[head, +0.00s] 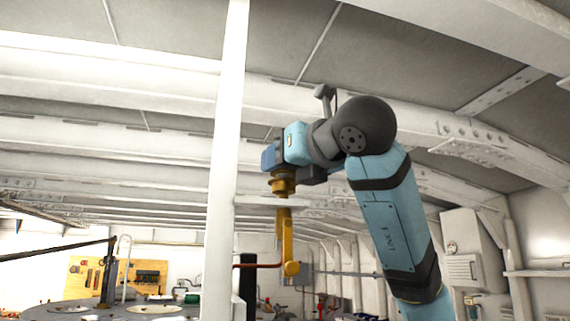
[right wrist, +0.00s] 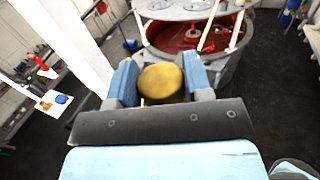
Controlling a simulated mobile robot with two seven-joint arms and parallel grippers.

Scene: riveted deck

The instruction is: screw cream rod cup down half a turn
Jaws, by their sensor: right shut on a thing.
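A round golden-yellow cup (right wrist: 162,83) sits between the two blue fingers of my right gripper (right wrist: 160,80) in the right wrist view. The fingers touch it on both sides, so the gripper is shut on it. In the head view my right arm comes in from the right, and the right gripper (head: 283,165) is at the top of the brass-coloured cup (head: 283,184). Below the cup hangs a yellow arm (head: 286,238). I see no plainly cream rod at the cup; its thread is hidden. My left gripper is not in view.
A white post (head: 225,150) stands just left of the cup. A dark red rod (head: 258,266) runs left from the yellow arm's lower end. White ceiling beams (head: 110,92) pass overhead. A large round drum with a red interior (right wrist: 195,40) shows in the right wrist view.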

